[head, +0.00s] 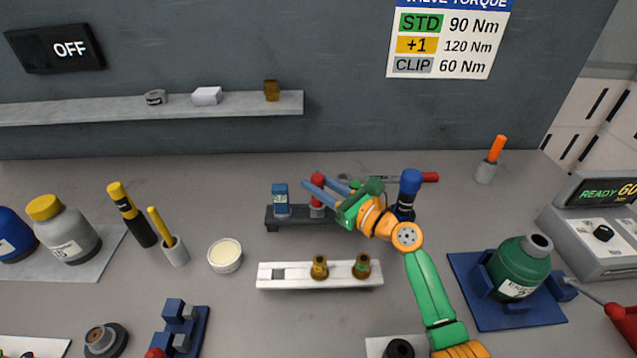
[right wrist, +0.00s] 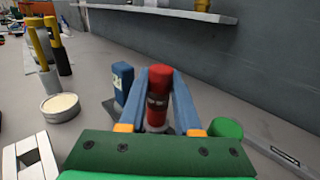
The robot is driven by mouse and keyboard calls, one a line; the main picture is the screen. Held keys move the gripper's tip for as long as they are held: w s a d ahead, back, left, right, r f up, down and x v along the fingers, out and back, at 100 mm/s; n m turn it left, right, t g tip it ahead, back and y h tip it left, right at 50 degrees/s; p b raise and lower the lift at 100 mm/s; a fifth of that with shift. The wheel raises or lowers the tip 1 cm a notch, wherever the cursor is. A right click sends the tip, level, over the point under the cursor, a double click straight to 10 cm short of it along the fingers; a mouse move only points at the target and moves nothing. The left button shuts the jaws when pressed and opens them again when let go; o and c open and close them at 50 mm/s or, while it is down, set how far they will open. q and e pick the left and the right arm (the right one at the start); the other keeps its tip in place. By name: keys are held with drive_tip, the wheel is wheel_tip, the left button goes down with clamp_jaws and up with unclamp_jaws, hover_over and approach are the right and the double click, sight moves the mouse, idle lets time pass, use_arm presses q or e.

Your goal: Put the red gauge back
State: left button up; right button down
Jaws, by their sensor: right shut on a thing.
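A green rounded top (right wrist: 226,128) shows right of my gripper. My left gripper is out of view.
A white block (head: 290,284) with two brass fittings lies in front of the rack. A round cream tub (head: 225,256) sits to the left. A green bottle (head: 522,262) sits in a blue cradle at right.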

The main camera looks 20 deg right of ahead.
drive_tip(key=shift+f, duration=0.4)
drive_tip(key=shift+b, duration=0.35)
drive_tip(key=shift+s+a+f+b, duration=0.3)
drive_tip(key=shift+a+f, duration=0.1)
drive_tip(key=shift+a, duration=0.2)
drive_tip(key=shift+w+d+r+p, duration=0.2)
drive_tip(key=shift+r+p, duration=0.1)
drive_tip(key=shift+p, duration=0.2)
drive_tip(key=shift+w+d+r+p, duration=0.2)
drive_tip(key=shift+d+r+p, duration=0.15)
drive_tip(key=shift+d+p, duration=0.15)
drive_tip(key=shift+r, duration=0.1)
drive_tip(key=shift+s+a+r, duration=0.15)
drive_tip(key=shift+a+r, duration=0.05)
drive_tip(key=shift+d, duration=0.1)
